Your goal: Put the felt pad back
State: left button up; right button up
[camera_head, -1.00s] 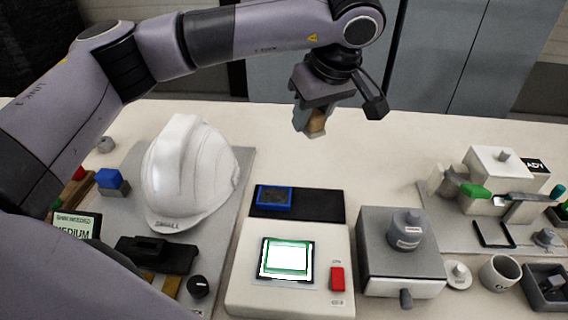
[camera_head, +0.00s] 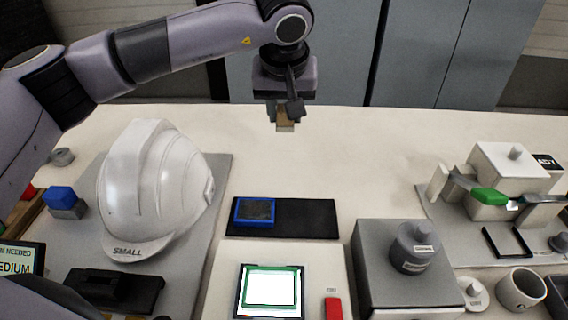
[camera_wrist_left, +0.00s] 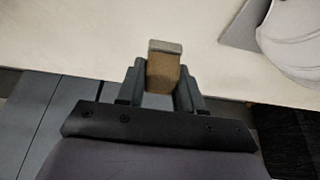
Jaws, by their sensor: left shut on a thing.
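The felt pad (camera_head: 286,125) is a tan block with a grey end face. My left gripper (camera_head: 285,110) is shut on it and holds it above the back of the table. In the left wrist view the felt pad (camera_wrist_left: 163,70) sits between the two fingers (camera_wrist_left: 160,88), its grey end pointing away from the wrist. A blue-framed tray with a dark grey inside (camera_head: 255,211) lies on the left part of a black mat (camera_head: 310,220), in front of the gripper. My right gripper is not in view.
A white helmet shell (camera_head: 150,190) stands on a grey board at left. A lit screen (camera_head: 271,286) with a red button (camera_head: 333,308) is in front of the mat. A grey box (camera_head: 400,260) with a knobbed weight stands at right. The back middle of the table is clear.

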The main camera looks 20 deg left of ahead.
aim_at(285, 169)
pick_arm(q)
notch_tip(285, 169, down, 12)
jog(key=shift+f, duration=0.1)
dwell(0.4)
jog(key=shift+b, duration=0.35)
jog(key=shift+f, duration=0.2)
jog(key=o, duration=1)
jog(key=shift+r, duration=0.1)
jog(key=shift+r, duration=0.1)
